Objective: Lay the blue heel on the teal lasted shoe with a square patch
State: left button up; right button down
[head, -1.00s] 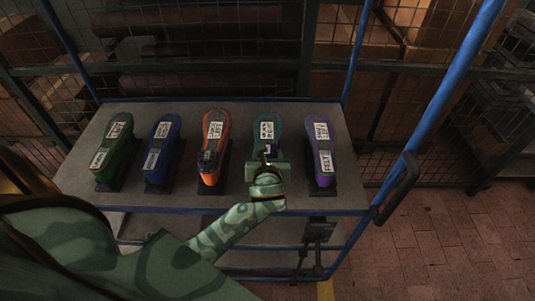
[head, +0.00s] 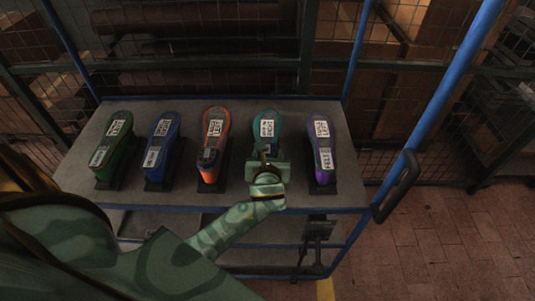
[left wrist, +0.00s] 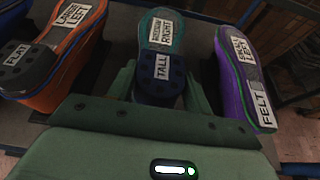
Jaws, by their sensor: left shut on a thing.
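The teal lasted shoe (head: 266,116) is sole up on the bench, second from the right, with its toe end away from me. Its white label, reading MEDIUM RIGHT, shows in the left wrist view on the teal shoe (left wrist: 150,20). My left gripper (head: 266,158) is over the near end of this shoe. In the left wrist view, my left gripper (left wrist: 160,88) has its fingers on both sides of the dark blue heel (left wrist: 158,90), shut on it. A TALL label shows at the heel's far edge. I cannot tell whether the heel touches the shoe. My right gripper is out of view.
The purple shoe (head: 320,140) stands close on the right. The orange shoe (head: 213,130), bearing a dark heel piece, stands on the left. Blue (head: 161,140) and green (head: 115,140) shoes are farther left. The grey bench top (head: 190,190) has bare strips; a blue frame post bounds its right.

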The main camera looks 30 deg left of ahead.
pick_arm(q)
jog(key=shift+f, duration=0.25)
jog(key=o, duration=1.1)
jog(key=shift+s, duration=0.1)
jog(key=v, duration=1.6)
jog(key=shift+d+r+p, duration=0.15)
jog(key=shift+p, duration=0.15)
